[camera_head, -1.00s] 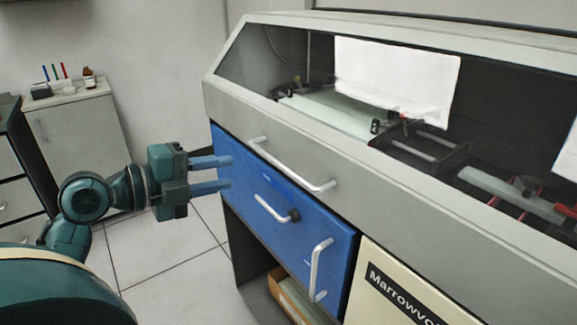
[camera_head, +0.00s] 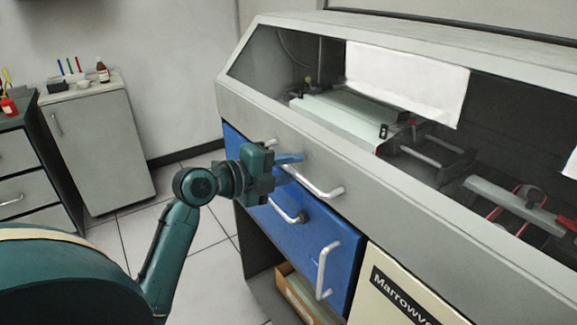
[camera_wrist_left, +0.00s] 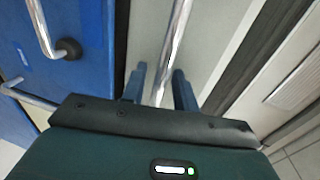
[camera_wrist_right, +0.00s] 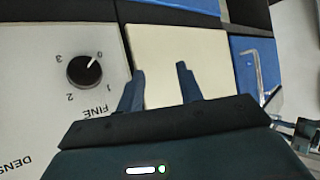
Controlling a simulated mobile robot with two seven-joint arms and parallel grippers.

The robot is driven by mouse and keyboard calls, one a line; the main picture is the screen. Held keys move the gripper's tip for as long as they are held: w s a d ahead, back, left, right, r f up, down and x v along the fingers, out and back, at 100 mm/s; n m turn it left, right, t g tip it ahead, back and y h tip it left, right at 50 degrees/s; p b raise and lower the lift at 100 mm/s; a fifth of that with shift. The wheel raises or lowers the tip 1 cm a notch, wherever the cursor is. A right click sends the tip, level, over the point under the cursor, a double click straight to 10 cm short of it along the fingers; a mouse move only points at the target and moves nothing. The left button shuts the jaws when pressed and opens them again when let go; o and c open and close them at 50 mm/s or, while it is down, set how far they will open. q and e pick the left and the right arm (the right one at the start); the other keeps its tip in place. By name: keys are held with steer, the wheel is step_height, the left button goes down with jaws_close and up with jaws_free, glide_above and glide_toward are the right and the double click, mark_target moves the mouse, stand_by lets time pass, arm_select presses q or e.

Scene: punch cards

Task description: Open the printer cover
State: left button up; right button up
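The printer cover (camera_head: 400,170) is a grey slanted hood with a clear window, and it is down. A silver bar handle (camera_head: 322,190) runs along its lower front. My left gripper (camera_head: 288,167) is at the left part of this handle. In the left wrist view, the handle bar (camera_wrist_left: 178,35) passes between the two fingers of my left gripper (camera_wrist_left: 160,85), with gaps beside it. It is open around the bar. My right gripper (camera_wrist_right: 160,88) is open and empty in front of a cream panel (camera_wrist_right: 180,55). It does not show in the head view.
Below the cover is a blue front (camera_head: 325,235) with a dark-ended lever (camera_head: 288,210) and another silver handle (camera_head: 325,270). A dial (camera_wrist_right: 84,70) is left in the right wrist view. A cabinet (camera_head: 95,150) stands at the left; the tiled floor between is free.

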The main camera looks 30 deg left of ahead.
arm_select(q)
jaws_close()
stand_by(0.3)
stand_by(0.3)
